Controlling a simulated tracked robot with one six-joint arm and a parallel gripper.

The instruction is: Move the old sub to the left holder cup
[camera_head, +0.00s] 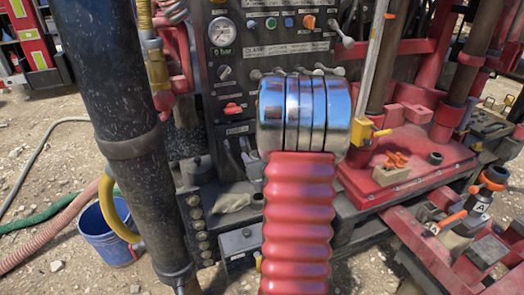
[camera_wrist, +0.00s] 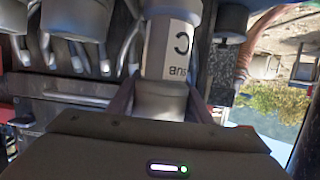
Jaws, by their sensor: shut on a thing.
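In the wrist view my gripper (camera_wrist: 160,104) is shut around a grey cylindrical sub (camera_wrist: 171,50). The sub carries a white label with a "C" and the word "SUB", turned in the picture. One dark finger lies on each side of its lower part. Its far end runs out of the top of the picture. In the head view my own red arm hides the gripper and the sub. I cannot make out which thing is the left holder cup. Another piece labelled "A" (camera_head: 480,207) stands at the far right.
A control panel (camera_head: 270,60) with a gauge and levers stands behind my arm. A red plate (camera_head: 415,180) to the right bears a small box (camera_head: 391,174) with orange pieces and a dark ring-shaped piece (camera_head: 435,158). A thick black post (camera_head: 125,130) and blue bucket (camera_head: 105,232) are left.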

